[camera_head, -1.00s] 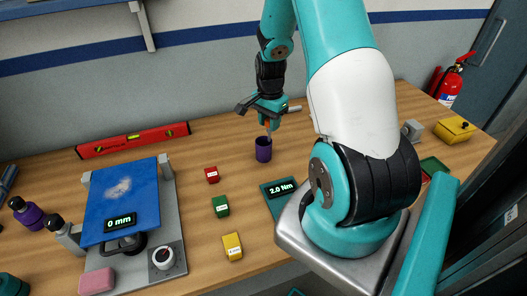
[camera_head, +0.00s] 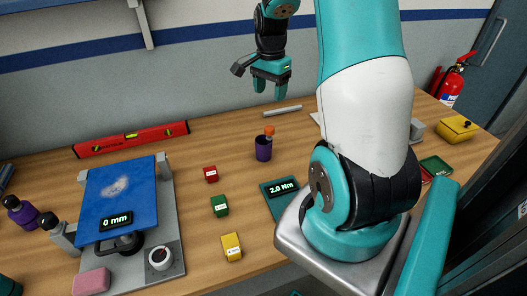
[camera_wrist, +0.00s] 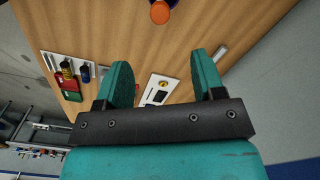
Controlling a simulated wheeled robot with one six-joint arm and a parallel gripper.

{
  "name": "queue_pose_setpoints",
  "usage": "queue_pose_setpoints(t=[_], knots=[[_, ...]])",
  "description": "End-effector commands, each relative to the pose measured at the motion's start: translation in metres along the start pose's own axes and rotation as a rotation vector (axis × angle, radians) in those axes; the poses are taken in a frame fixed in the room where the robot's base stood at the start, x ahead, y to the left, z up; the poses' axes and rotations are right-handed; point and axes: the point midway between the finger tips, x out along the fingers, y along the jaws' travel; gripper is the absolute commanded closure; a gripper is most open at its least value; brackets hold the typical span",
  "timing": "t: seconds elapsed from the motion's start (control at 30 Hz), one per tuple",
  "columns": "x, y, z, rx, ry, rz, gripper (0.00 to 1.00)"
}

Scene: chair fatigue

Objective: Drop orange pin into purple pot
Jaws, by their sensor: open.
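The purple pot (camera_head: 263,150) stands upright on the wooden bench in the head view. The orange pin (camera_head: 269,131) is in the pot, its orange top sticking up above the rim. In the wrist view the orange top (camera_wrist: 160,12) shows at the upper edge, with a little of the purple pot (camera_wrist: 172,2) behind it. My gripper (camera_head: 270,90) is open and empty, raised above and behind the pot, clear of it. The wrist view shows its two teal fingers (camera_wrist: 160,82) apart with nothing between them.
Red (camera_head: 211,174), green (camera_head: 220,206) and yellow (camera_head: 231,246) blocks lie left of and in front of the pot. A blue plate (camera_head: 125,190) on a grey fixture stands at left. A red level (camera_head: 130,139) lies at the back. A teal torque display (camera_head: 281,196) lies in front of the pot.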

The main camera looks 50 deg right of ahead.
Motion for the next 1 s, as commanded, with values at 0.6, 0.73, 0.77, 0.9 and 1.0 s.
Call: queue_pose_setpoints(t=[0.6, 0.73, 0.77, 0.9, 1.0], knots=[[-0.077, 0.000, 0.000, 0.000, -0.001, 0.001, 0.37], [-0.077, 0.000, 0.000, 0.000, -0.001, 0.001, 0.37], [-0.076, 0.000, 0.000, 0.000, -0.001, 0.001, 0.37], [-0.076, 0.000, 0.000, 0.000, -0.001, 0.001, 0.37], [-0.076, 0.000, 0.000, -0.001, -0.001, 0.001, 0.37]])
